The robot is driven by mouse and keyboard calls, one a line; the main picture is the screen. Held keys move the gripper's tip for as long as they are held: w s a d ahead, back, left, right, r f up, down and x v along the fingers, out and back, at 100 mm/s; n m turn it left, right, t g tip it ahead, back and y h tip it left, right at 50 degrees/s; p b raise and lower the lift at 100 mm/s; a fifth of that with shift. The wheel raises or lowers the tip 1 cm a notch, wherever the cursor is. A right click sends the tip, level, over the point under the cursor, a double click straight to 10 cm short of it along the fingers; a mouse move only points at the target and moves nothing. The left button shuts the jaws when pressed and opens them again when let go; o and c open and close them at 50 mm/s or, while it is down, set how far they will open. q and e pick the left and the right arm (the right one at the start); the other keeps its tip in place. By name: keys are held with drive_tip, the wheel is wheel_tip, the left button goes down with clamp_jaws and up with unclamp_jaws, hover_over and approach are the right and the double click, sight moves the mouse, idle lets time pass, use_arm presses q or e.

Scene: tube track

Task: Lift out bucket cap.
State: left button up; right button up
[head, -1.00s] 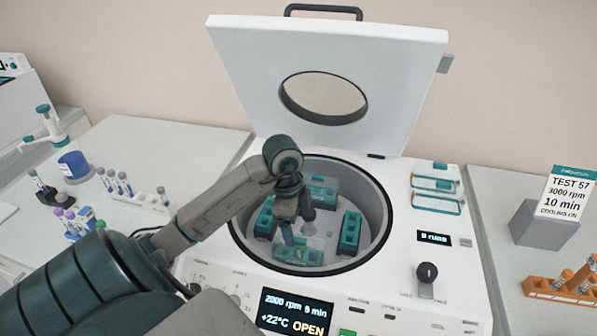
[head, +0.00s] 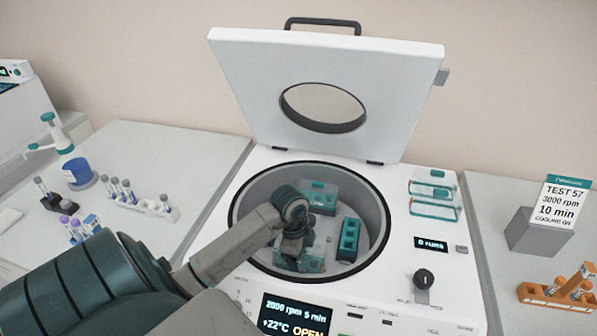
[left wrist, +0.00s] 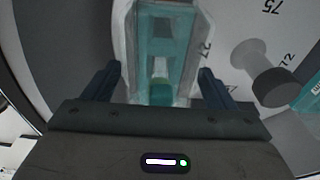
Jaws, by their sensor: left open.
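The centrifuge bowl (head: 240,212) is open and holds teal buckets. The far bucket (head: 319,195) seems to have a cap on. The right bucket (head: 350,240) shows a row of holes on top. The front bucket (head: 312,263) has a clear, teal-tinted top and is partly hidden by my left arm. My left gripper (head: 292,252) is low in the bowl at its front left. In the left wrist view, my open left gripper (left wrist: 157,78) has a finger on each side of a teal-framed clear piece (left wrist: 163,52), apparently a bucket cap. I see no clear contact.
The raised lid (head: 235,85) stands behind the bowl. Loose teal caps (head: 436,208) lie on the right deck. A grey knob (left wrist: 268,85) stands right of the fingers. Tube racks (head: 160,208) are at left, an orange rack (head: 545,295) at right.

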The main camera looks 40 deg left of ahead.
use_arm(q)
drive_tip(key=c, duration=1)
drive_tip(key=shift+r, duration=0.15)
drive_tip(key=shift+c, duration=0.2)
drive_tip(key=shift+r, duration=0.4)
wheel_tip(320, 180, up, 6)
drive_tip(key=shift+r+b, duration=0.25)
drive_tip(key=shift+b, duration=0.65)
drive_tip(key=shift+r+p, duration=0.5)
drive_tip(key=shift+r, duration=0.8)
